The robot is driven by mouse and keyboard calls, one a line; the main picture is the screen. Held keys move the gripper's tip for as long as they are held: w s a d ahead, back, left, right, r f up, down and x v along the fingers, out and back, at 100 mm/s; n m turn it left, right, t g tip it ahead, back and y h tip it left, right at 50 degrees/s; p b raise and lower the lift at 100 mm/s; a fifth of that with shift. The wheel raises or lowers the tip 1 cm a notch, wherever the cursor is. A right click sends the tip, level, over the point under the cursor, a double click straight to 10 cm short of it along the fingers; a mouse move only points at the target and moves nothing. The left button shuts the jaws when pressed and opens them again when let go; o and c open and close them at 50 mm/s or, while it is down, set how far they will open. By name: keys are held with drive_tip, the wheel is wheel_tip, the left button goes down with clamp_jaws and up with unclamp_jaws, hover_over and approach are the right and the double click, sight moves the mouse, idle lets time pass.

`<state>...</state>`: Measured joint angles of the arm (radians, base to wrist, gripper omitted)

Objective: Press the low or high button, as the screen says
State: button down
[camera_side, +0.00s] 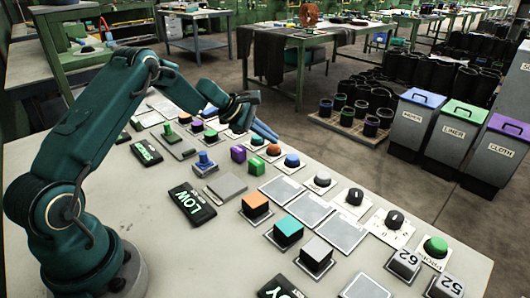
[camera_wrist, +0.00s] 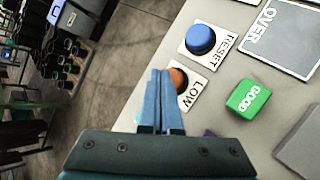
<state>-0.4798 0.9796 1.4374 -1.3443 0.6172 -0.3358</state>
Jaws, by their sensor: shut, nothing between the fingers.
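The dark screen (camera_side: 192,203) on the table reads LOW in green letters. The LOW button, an orange dome on a white plate lettered LOW, shows in the wrist view (camera_wrist: 179,78) and in the side view (camera_side: 273,150). My gripper's blue fingers (camera_side: 265,131) are shut and empty beside this button. In the wrist view the gripper (camera_wrist: 161,72) partly covers the button's left side. I cannot tell whether the fingertips touch it. No button lettered HIGH is legible; several domes stand along the same row.
A blue RESET button (camera_wrist: 201,39) sits beside the LOW button. A green block lettered GOOD (camera_wrist: 248,99) and a grey plate lettered OVER (camera_wrist: 285,35) lie nearby. A purple block (camera_side: 238,153) and an orange block (camera_side: 255,205) stand on the table. Lidded bins (camera_side: 414,130) stand beyond.

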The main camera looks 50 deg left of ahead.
drive_tip(key=shift+f, duration=0.45)
idle(0.5)
drive_tip(key=shift+r, duration=0.9)
drive_tip(key=shift+r, duration=2.5)
